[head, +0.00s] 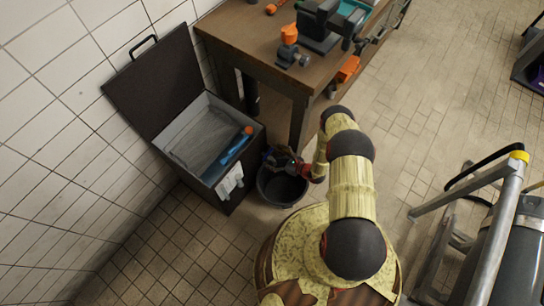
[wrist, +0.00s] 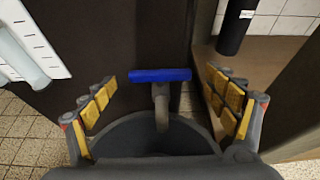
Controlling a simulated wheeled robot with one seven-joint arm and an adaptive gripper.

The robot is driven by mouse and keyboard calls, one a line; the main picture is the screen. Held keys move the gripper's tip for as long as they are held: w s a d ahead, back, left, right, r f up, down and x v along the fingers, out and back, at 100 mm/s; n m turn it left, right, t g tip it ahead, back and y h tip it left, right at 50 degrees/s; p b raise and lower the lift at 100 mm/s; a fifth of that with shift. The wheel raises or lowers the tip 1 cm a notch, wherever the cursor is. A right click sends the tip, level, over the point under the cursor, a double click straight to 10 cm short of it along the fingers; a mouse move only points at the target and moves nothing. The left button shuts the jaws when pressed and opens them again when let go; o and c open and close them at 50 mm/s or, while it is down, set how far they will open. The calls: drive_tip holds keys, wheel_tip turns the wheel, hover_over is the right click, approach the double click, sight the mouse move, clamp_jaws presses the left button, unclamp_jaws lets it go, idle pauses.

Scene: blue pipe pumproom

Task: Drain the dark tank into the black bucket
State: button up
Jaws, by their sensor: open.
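The dark tank (head: 243,192) stands by the tiled wall with its lid (head: 155,85) swung open; greyish liquid shows inside. In the wrist view, its dark front wall (wrist: 110,40) carries a tap with a blue bar handle (wrist: 160,75) lying crosswise above a grey spout (wrist: 161,108). The black bucket (head: 283,190) stands on the floor against the tank, and its dark interior (wrist: 130,137) shows below the spout. My gripper (wrist: 160,82) is open, one finger on each side of the tap, apart from the handle. In the head view my gripper (head: 287,162) is above the bucket's far rim.
A blue tool with an orange end (head: 235,145) rests in the tank. A white gauge plate (wrist: 35,42) is on its front. A wooden workbench (head: 255,45) stands right of the tank. A metal-framed cart (head: 490,230) is at right; floor between is clear.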

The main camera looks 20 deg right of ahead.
drive_tip(key=shift+w+a+f, duration=0.15)
drive_tip(key=shift+w+a, duration=0.1)
drive_tip(key=shift+w, duration=0.1)
drive_tip(key=shift+c, duration=0.2)
drive_tip(key=c, duration=1.1)
